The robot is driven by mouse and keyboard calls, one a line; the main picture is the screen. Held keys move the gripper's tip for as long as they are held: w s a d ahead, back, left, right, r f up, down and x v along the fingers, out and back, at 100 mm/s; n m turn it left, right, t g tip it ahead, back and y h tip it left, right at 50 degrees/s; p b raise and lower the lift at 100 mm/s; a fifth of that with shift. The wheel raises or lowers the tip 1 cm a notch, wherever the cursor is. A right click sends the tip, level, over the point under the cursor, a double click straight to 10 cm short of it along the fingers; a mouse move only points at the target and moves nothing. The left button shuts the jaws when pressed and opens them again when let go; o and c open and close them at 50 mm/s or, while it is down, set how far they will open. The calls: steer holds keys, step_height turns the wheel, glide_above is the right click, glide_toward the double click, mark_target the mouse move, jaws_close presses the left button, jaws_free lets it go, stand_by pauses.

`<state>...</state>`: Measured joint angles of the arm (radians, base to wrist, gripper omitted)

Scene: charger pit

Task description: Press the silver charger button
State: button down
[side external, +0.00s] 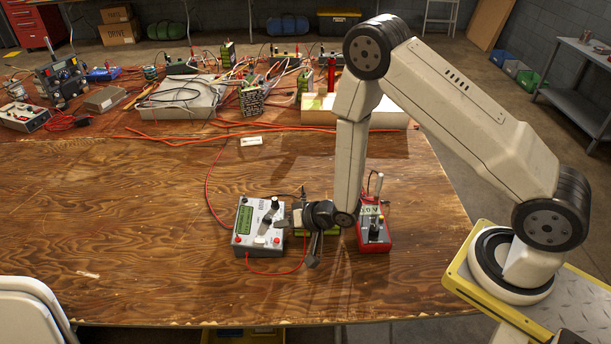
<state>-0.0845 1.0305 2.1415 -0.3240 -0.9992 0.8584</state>
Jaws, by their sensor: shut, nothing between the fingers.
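The charger (241,239) is a white box on the wooden table, with a green display (245,219) on its left and red terminals near its front corners. Grey and silver parts show on its right half; I cannot tell for sure which is the silver button. My gripper (297,216) is low, at the right edge of the charger, with its dark wrist just to the right. It is shut and empty. Its fingertips are small here, and I cannot tell whether they touch the charger. A green block (329,233) is partly hidden beneath my wrist.
Red wires run from the charger over the table (130,230). Electronics and cables crowd the back. A white chair (30,312) is at the front left. The left and right front table is clear.

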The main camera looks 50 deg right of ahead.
steer(key=shift+s+d+r, duration=0.15)
steer(key=shift+r, duration=0.75)
steer(key=s+d+r+n+g+h, duration=0.35)
steer(key=d+r, duration=0.25)
steer(key=r, duration=0.3)
steer(key=s+d+r+n+g, duration=0.1)
steer(key=s+r+g, duration=0.1)
steer(key=s, duration=0.4)
steer(key=s+d+r+g+h, duration=0.1)
steer(key=s+r+g, duration=0.1)
steer(key=s+r, duration=0.3)
steer(key=shift+s+n, duration=0.35)
steer(key=shift+s, duration=0.05)
steer(key=shift+d, duration=0.1)
stand_by(0.8)
